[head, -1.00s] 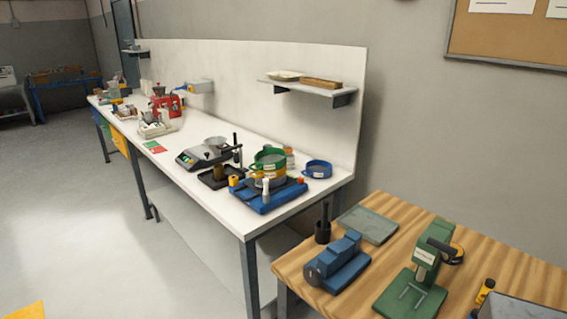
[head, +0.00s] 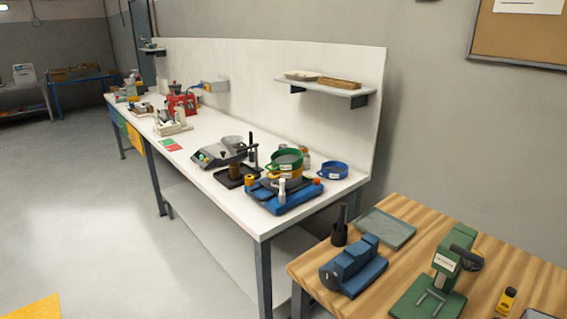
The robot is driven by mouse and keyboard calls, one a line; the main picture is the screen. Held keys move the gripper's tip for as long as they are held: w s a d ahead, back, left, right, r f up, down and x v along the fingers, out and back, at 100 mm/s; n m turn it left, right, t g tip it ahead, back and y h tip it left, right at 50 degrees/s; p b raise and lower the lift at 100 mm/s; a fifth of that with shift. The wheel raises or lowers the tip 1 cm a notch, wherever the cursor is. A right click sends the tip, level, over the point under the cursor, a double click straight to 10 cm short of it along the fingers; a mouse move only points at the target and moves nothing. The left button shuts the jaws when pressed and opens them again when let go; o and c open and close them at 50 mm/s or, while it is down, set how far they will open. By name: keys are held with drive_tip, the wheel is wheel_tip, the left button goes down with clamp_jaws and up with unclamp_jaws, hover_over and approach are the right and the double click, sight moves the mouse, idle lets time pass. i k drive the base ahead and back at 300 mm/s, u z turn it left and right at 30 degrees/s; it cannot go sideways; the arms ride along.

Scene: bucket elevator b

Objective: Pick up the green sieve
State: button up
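The green sieve (head: 286,159) is a round, open-topped ring with a grey mesh. It sits on top of a yellow sieve (head: 284,171) on a blue sieve shaker base (head: 285,201), near the front right end of the long white bench (head: 222,203). A blue sieve (head: 333,171) lies on the bench just right of it.
A grey scale (head: 219,154) stands left of the shaker. A wall shelf (head: 327,87) hangs above the bench. A wooden table (head: 425,234) with a blue vise (head: 352,266) and a green press (head: 440,284) stands at the right. Open floor (head: 90,220) lies at the left.

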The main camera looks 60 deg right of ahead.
sight(285, 158)
drive_tip(key=u, duration=0.05)
drive_tip(key=i, duration=0.95)
drive_tip(key=z, duration=0.05)
